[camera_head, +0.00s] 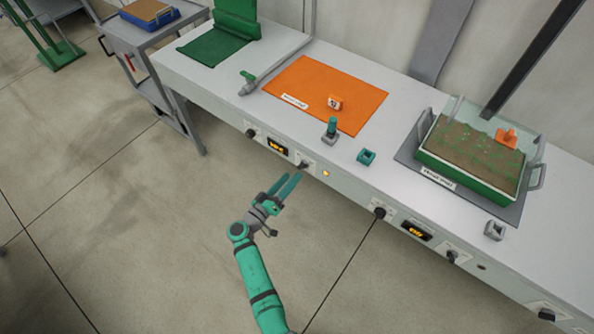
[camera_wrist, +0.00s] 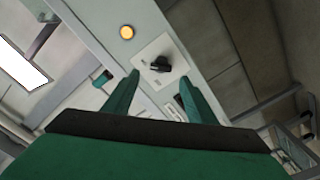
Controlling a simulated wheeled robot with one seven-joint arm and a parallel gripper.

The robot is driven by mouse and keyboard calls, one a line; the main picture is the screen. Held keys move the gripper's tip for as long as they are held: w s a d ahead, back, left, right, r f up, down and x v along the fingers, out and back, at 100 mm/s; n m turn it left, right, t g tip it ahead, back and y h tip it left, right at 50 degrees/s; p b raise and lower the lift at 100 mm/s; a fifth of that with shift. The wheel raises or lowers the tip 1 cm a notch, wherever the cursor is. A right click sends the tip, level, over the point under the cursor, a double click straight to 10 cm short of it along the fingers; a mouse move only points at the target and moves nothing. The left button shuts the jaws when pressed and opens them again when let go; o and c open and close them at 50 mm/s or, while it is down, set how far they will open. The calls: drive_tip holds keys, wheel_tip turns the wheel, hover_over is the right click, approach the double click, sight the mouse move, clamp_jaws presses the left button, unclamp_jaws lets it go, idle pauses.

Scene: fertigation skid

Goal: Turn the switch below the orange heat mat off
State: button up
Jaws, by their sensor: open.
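The orange heat mat (camera_head: 340,88) lies on the white bench top. On the bench's front panel below it is a black rotary switch (camera_head: 303,164) on a pale plate. The switch also shows in the wrist view (camera_wrist: 160,64), its dark handle between and just beyond the fingertips. A round amber lamp (camera_head: 326,174) beside it is lit and also shows in the wrist view (camera_wrist: 127,32). My gripper (camera_head: 292,176) is open and empty in front of the panel, its teal fingers (camera_wrist: 158,78) pointing at the switch. I see no contact; the plate's markings are too small to read.
A lit display (camera_head: 277,146) and a black knob (camera_head: 251,133) sit left of the switch. A second knob (camera_head: 379,212), display (camera_head: 416,230) and switch (camera_head: 452,256) are further right. A soil tray (camera_head: 470,168) stands on the bench. The floor in front is clear.

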sight(300, 167)
drive_tip(key=shift+x, duration=2.55)
drive_tip(key=shift+a, duration=0.1)
drive_tip(key=c, duration=1.1)
